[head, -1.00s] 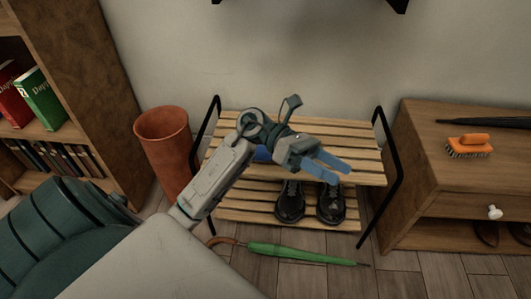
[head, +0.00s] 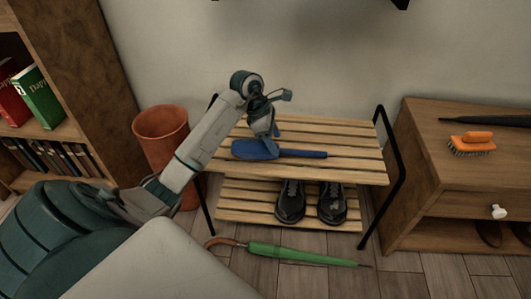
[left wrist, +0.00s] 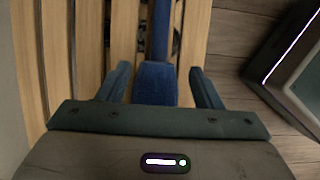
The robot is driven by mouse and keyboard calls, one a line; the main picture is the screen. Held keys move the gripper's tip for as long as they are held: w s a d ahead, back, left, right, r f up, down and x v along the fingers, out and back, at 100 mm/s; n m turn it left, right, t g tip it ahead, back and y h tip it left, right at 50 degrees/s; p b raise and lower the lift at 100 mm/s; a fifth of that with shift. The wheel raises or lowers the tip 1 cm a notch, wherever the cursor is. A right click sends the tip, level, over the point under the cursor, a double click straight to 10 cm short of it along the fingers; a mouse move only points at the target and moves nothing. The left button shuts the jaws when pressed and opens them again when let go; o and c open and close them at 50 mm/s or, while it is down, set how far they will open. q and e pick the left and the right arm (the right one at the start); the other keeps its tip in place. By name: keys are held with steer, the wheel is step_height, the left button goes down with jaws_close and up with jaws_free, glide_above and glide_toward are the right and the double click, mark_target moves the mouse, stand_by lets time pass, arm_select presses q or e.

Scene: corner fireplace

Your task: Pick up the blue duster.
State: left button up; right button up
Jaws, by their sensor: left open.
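The blue duster (head: 250,151) lies on the top slats of the wooden shoe rack (head: 350,165), its handle pointing right. My left gripper (head: 268,136) is above the duster, near where its wide head meets the handle, pointing down. In the left wrist view the open fingers of my left gripper (left wrist: 158,85) stand on both sides of the duster (left wrist: 157,80), with gaps visible. I cannot tell whether the fingers are low enough to be level with it. My right gripper is not in view.
Black shoes (head: 332,204) stand on the lower shelf. A green umbrella (head: 300,255) lies on the floor in front. A terracotta bin (head: 160,130) and a bookcase (head: 95,90) are at left. An orange brush (head: 472,138) sits on the cabinet (head: 430,160) at right.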

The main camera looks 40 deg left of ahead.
arm_select(q)
steer(key=b+x, duration=0.2)
steer(key=x, duration=0.3)
steer(key=shift+w+d+f, duration=0.1)
steer(key=shift+w+d, duration=0.05)
steer(key=shift+w, duration=0.1)
steer(key=c, duration=1)
